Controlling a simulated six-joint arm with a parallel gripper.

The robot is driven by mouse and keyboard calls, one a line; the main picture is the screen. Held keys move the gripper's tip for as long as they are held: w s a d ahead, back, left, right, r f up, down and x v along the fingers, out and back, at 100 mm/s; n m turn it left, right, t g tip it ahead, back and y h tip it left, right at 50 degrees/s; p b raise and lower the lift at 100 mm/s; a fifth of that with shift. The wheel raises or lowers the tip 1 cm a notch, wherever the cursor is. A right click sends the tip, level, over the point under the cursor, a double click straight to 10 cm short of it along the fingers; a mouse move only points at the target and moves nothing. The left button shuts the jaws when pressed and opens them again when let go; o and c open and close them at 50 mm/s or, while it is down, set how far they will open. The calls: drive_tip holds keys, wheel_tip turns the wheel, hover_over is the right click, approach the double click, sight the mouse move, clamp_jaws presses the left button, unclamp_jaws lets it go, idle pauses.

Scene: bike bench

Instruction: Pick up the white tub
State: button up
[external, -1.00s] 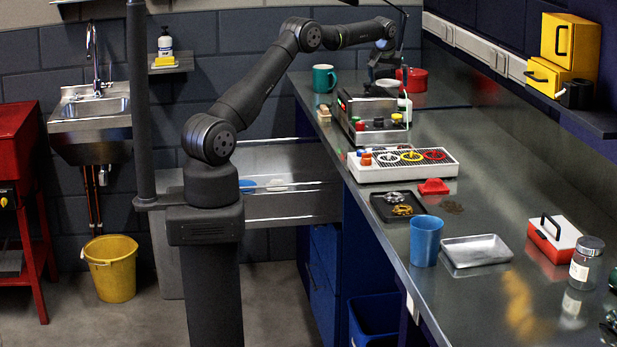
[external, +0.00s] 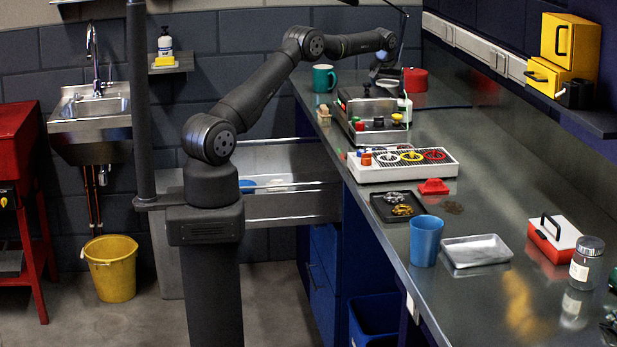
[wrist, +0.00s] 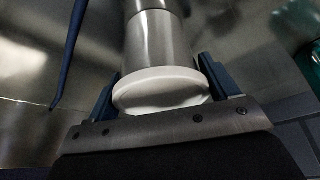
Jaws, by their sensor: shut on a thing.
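The white tub (wrist: 160,90) sits between the two fingers of my gripper (wrist: 160,92) in the wrist view, with its round pale end toward the camera. My gripper is shut on it. A grey cylindrical shape extends beyond the tub; I cannot tell if this is its body or a reflection. In the external view my gripper (external: 384,72) is at the far end of the bench, behind the steel machine and beside the red pot. The tub is mostly hidden there.
The steel machine (external: 368,108) stands just in front of my gripper. A green mug (external: 324,78) is to the left and a red pot (external: 415,80) to the right. A white rack (external: 405,168), a blue cup (external: 425,240) and a metal tray (external: 477,251) lie nearer.

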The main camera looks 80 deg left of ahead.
drive_tip(key=shift+r, duration=0.1)
drive_tip(key=shift+r, duration=0.5)
drive_tip(key=r, duration=0.3)
drive_tip(key=shift+w+d+r, duration=0.1)
drive_tip(key=shift+d+r, duration=0.1)
drive_tip(key=shift+d, duration=0.15)
drive_tip(key=w+d+r, duration=0.1)
drive_tip(key=d+r, duration=0.5)
drive_tip(key=d, duration=0.4)
drive_tip(key=shift+w+d+r, duration=0.2)
drive_tip(key=shift+w+d, duration=0.05)
drive_tip(key=shift+d, duration=0.15)
